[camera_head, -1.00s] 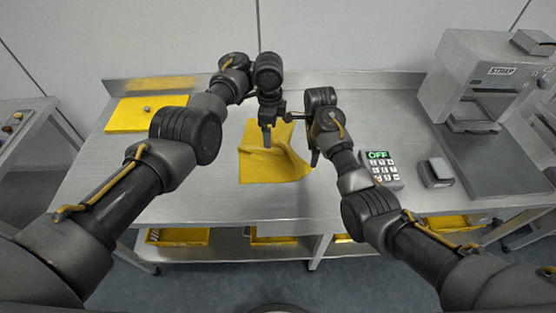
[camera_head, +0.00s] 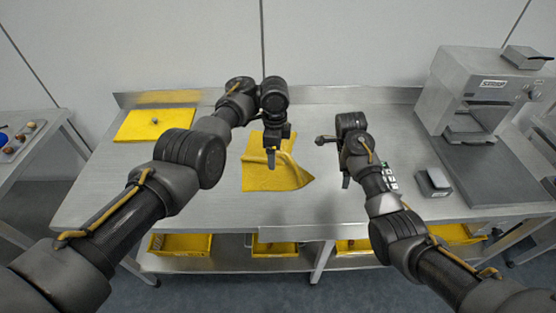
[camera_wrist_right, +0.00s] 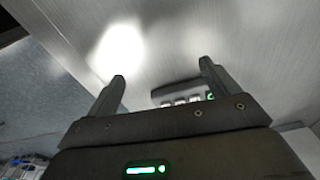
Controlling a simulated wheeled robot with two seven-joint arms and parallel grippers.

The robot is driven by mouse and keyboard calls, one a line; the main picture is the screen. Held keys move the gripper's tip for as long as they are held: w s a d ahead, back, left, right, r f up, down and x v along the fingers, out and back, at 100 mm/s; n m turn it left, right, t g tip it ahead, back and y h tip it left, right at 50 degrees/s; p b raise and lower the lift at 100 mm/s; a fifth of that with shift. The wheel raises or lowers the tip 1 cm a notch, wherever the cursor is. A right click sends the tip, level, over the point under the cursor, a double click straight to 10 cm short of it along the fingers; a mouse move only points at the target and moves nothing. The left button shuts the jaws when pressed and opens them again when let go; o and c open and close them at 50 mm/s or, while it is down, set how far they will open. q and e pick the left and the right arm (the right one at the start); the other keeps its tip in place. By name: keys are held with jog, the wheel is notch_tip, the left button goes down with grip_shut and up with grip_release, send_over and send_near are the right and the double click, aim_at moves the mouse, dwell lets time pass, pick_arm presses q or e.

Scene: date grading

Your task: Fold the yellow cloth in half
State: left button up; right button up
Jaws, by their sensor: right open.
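The yellow cloth (camera_head: 268,179) lies on the steel table in front of me, with a raised fold across it and a pointed corner at its right. My left gripper (camera_head: 272,163) points down at the fold in the cloth; its fingers are too small to tell whether they are shut on it. My right gripper (camera_head: 346,181) is right of the cloth and apart from it. The right wrist view shows its two fingers (camera_wrist_right: 162,82) spread, with nothing between them but bare table and part of the keypad beyond.
A flat yellow sheet (camera_head: 135,126) with a small grey object (camera_head: 155,121) lies at the back left. The keypad (camera_head: 389,179) is partly hidden behind my right arm. A grey box (camera_head: 434,182) and a large press (camera_head: 478,95) stand at the right. Yellow bins (camera_head: 182,246) sit below.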

jog(key=shift+m+h, duration=0.6)
jog(key=shift+h, duration=0.1)
jog(key=d, duration=1.1)
jog(key=shift+d+r, duration=0.1)
jog(key=shift+s+d+r, duration=0.1)
jog(key=shift+s+d, duration=0.05)
jog(key=shift+d, duration=0.65)
jog(key=shift+a, duration=0.1)
